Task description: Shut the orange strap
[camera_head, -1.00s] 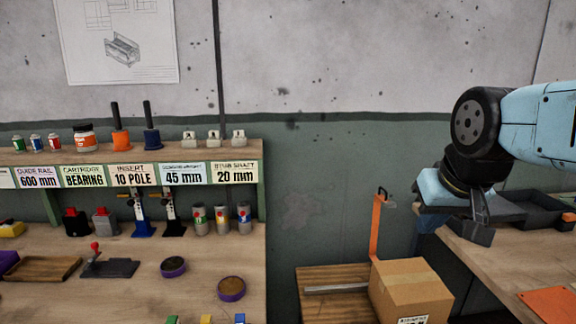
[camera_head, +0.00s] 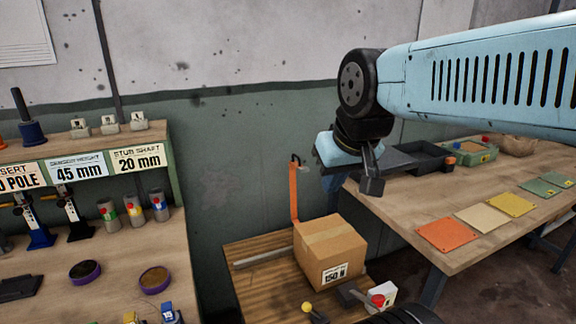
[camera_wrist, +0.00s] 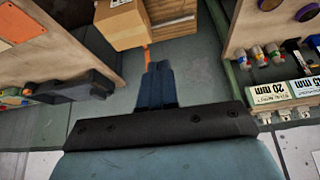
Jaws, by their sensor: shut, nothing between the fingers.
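The orange strap (camera_head: 293,192) stands upright behind the cardboard box (camera_head: 331,250), with a dark hooked end at its top; its lower end is hidden by the box. The box sits on a slatted wooden platform (camera_head: 255,285). My gripper (camera_head: 370,180) is shut and empty, to the right of the strap and apart from it in the picture. In the wrist view my shut fingers (camera_wrist: 161,80) point towards the floor gap by the box (camera_wrist: 122,25). A small piece of orange (camera_wrist: 147,55), probably the strap, shows just beyond the fingertips.
A workbench (camera_head: 400,215) on the right carries a dark tray (camera_head: 420,158) and coloured cards (camera_head: 447,234). A shelf (camera_head: 85,140) with labelled parts stands at left. A control with a red button (camera_head: 377,300) is in front of the box.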

